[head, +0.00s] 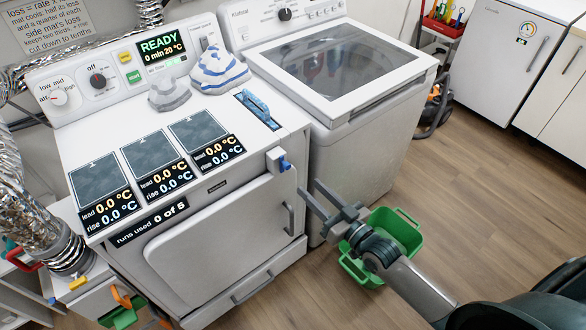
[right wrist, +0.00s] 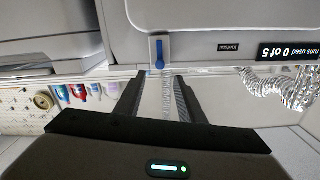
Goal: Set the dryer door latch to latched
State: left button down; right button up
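The dryer (head: 225,235) stands at the left of the head view, its front door shut. The door latch is a small white block (head: 273,159) with a blue lever (head: 285,165) at the dryer's upper right front corner. In the right wrist view, which is upside down, the blue lever (right wrist: 160,53) lies along its pale plate. My right gripper (head: 309,189) is open and empty, its fingertips just in front of and below the latch, apart from it. The right wrist view shows the fingers (right wrist: 159,80) spread, with the lever beyond the gap between them. My left gripper is not in view.
A washer (head: 345,60) stands close on the dryer's right. A green basket (head: 405,232) sits on the floor below my right gripper. The door handle (head: 288,218) protrudes below the latch. Folded cloths (head: 218,68) lie on the dryer top. The wooden floor at right is mostly clear.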

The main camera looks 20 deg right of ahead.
aim_at(289, 168)
jog(key=p+x, duration=0.2)
jog(key=x, duration=0.7)
jog(key=shift+f, duration=0.1)
grip_shut()
